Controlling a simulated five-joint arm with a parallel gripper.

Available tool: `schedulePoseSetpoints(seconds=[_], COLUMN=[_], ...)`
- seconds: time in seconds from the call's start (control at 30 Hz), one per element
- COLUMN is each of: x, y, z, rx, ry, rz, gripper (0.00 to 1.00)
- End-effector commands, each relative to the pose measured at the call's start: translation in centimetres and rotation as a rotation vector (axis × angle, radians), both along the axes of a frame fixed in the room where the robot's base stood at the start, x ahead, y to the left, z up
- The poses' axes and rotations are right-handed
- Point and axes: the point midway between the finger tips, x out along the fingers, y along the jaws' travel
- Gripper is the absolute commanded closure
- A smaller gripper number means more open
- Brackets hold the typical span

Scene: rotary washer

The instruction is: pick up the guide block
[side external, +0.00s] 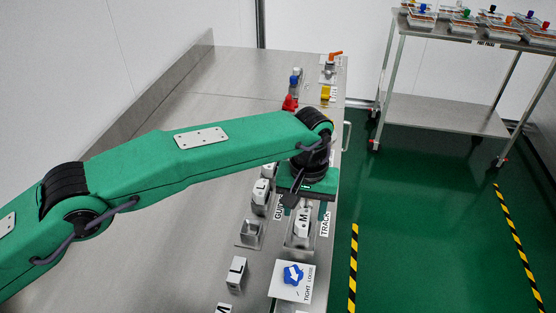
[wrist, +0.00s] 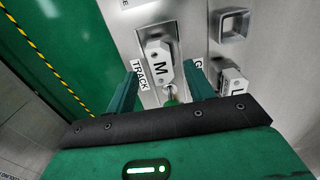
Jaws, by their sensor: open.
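A white block marked M (side external: 303,222) stands in a metal track fixture, between labels reading TRACK and GUIDE. It also shows in the wrist view (wrist: 159,60), between and beyond my fingertips. My gripper (side external: 307,204) is open above this block, with one finger on each side in the wrist view (wrist: 162,80). I see no contact between the fingers and the block. Other white blocks are marked L; one (side external: 261,192) stands left of my gripper and another (side external: 237,270) stands nearer the camera. Which one is the guide block cannot be read from lettering alone.
An empty square socket (side external: 250,232) lies left of the M block. A blue knob (side external: 293,274) on a plate marked TIGHT and LOOSE is in front. Red, blue, yellow and orange parts stand farther back. The bench's left side is clear. A shelf cart (side external: 440,100) stands apart.

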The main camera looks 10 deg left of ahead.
Motion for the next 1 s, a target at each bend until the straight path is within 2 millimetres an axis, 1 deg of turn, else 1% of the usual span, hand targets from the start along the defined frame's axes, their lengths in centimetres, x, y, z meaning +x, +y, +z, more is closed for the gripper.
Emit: schedulePoseSetpoints(seconds=[0.2, 0.33, 0.47, 0.87, 0.9, 0.97, 1.0], x=[0.1, 0.1, 0.1, 0.1, 0.1, 0.1, 0.1], y=[0.2, 0.2, 0.2, 0.2, 0.2, 0.2, 0.2], z=[-2.7, -3.6, -3.9, -3.8, -3.8, -3.8, -3.8], rx=[0.002, 0.000, 0.000, 0.000, 0.000, 0.000, 0.000], ry=[0.002, 0.000, 0.000, 0.000, 0.000, 0.000, 0.000], rz=[0.000, 0.000, 0.000, 0.000, 0.000, 0.000, 0.000], gripper=[0.47, 0.47, 0.47, 0.47, 0.49, 0.61, 0.69])
